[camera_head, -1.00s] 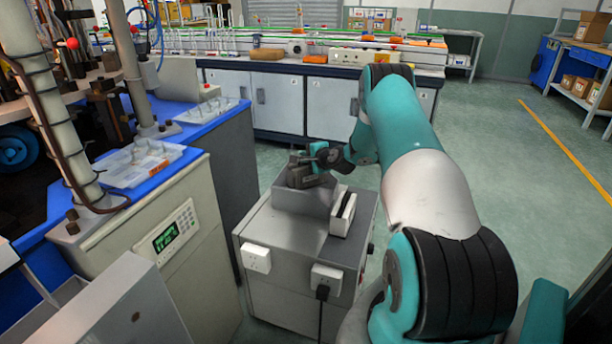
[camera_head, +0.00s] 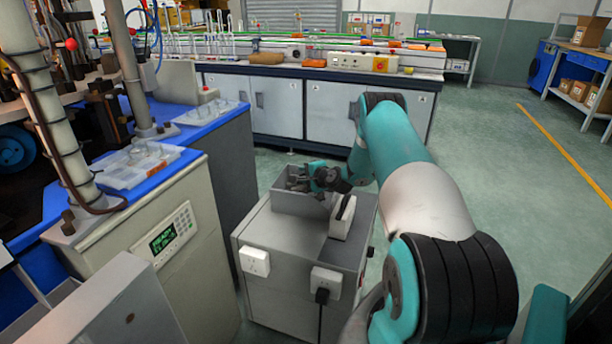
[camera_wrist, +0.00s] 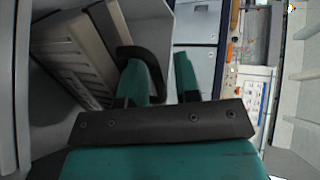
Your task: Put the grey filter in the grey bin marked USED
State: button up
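In the wrist view, a grey ribbed block (camera_wrist: 75,58) with a curved black handle (camera_wrist: 148,56) looks like the filter. It leans at the left of the picture, close beside grey walls. My gripper (camera_wrist: 162,72) has its two teal fingers apart. The handle's end runs down by the left finger, with a gap to the right finger. In the head view my gripper (camera_head: 318,180) is at the open grey bin (camera_head: 303,204) on top of the cabinet. Dark parts there overlap, so the filter is hard to make out. No USED mark is legible.
A white block with a dark slot (camera_head: 342,217) stands right of the bin on the grey cabinet (camera_head: 290,245). A blue-topped bench with a clear tray (camera_head: 135,165) is at left. A long bench (camera_head: 300,100) stands behind. The floor at right is clear.

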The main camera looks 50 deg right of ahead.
jog(key=shift+s+f, duration=0.1)
jog(key=shift+f, duration=0.05)
jog(key=r+p+v, duration=0.1)
jog(key=p+v, duration=0.1)
jog(key=v, duration=1)
jog(key=w+a+r+n+g+y, duration=0.1)
jog(key=w+a+r+n+y, duration=0.15)
jog(key=a, duration=0.35)
jog(key=w+a+r+n+y, duration=0.2)
jog(key=w+a+r+n, duration=0.15)
jog(key=a, duration=0.25)
jog(key=s+a+r+n+g+y, duration=0.25)
jog(key=a+r+n, duration=0.3)
jog(key=a, duration=0.65)
jog(key=s+a+r+n+g+y, duration=0.1)
jog(key=a+r+n+g+y, duration=0.35)
jog(key=a, duration=0.65)
jog(key=s+a+r+n+g+h, duration=0.2)
jog(key=s+a+r+n, duration=0.3)
jog(key=s+a, duration=0.5)
jog(key=s+a+r+n+g+h, duration=0.1)
jog(key=s+a+n+g, duration=0.1)
jog(key=s, duration=0.7)
jog(key=s+a+r+n+g+h, duration=0.1)
jog(key=s+a+n+g, duration=0.1)
jog(key=s+n, duration=0.3)
jog(key=s, duration=0.4)
jog(key=shift+r, duration=0.4)
jog(key=shift+s+h, duration=0.1)
jog(key=shift+h, duration=0.15)
